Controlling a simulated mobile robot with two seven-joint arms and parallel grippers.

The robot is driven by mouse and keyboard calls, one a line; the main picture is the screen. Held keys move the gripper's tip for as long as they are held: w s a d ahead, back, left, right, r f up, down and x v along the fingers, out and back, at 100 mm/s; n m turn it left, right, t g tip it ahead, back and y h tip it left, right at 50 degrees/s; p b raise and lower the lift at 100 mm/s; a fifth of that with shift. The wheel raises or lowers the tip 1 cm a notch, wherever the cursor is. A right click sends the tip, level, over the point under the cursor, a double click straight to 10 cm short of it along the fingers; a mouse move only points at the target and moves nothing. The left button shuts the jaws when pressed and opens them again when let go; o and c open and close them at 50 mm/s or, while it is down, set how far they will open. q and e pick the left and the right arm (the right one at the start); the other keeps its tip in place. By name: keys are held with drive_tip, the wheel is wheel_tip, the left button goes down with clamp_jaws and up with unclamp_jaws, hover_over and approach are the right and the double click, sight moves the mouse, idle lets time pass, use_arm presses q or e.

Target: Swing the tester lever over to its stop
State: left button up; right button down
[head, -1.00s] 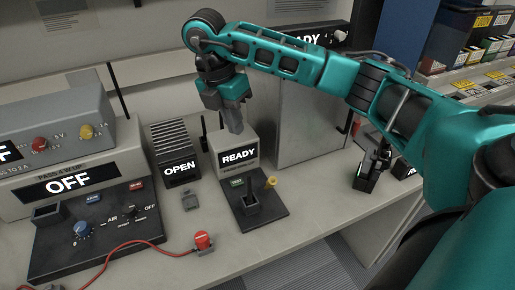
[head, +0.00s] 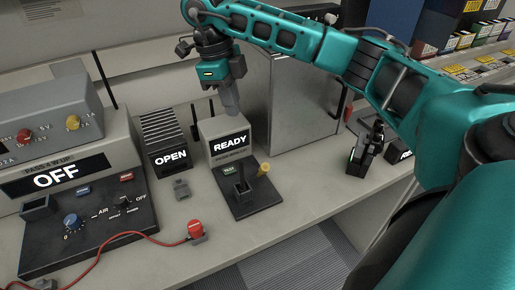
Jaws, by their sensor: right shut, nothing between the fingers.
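The tester (head: 252,205) is a black base plate with a light box behind it, whose display reads READY (head: 230,143). A yellow knob (head: 264,168), apparently the end of the tester lever, stands at the right side of the plate. A green TEST label and a dark socket (head: 242,191) are to its left. My right gripper (head: 231,108) is shut and empty, pointing down over the top of the READY box, behind and left of the yellow knob and apart from it. My left gripper is not in view.
A box reading OPEN (head: 167,150) stands left of the tester. Further left is a large unit reading OFF (head: 55,180). A red plug (head: 195,230) with a cable lies in front. A dark radio (head: 364,152) stands to the right. The bench between tester and radio is clear.

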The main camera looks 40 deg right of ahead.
drive_tip(key=n, duration=0.9)
drive_tip(key=d+n+b, duration=0.1)
drive_tip(key=n, duration=0.8)
drive_tip(key=d+n+y, duration=0.1)
drive_tip(key=n, duration=0.8)
drive_tip(key=shift+s+d+r, duration=0.1)
drive_tip(key=shift+r, duration=0.3)
drive_tip(key=b, duration=0.2)
approach(262, 171)
drive_tip(key=w+d+f, duration=0.2)
drive_tip(key=w+f, duration=0.2)
drive_tip(key=w, duration=0.1)
drive_tip(key=shift+s+a+f+p, duration=0.15)
drive_tip(key=shift+s+f, duration=0.15)
drive_tip(key=shift+s, duration=0.3)
drive_tip(key=shift+s+d+f+p, duration=0.15)
drive_tip(key=shift+s+f, duration=0.15)
drive_tip(key=shift+s, duration=0.25)
drive_tip(key=shift+s+a+f+p, duration=0.2)
drive_tip(key=shift+s+f, duration=0.15)
drive_tip(key=shift+s, duration=0.25)
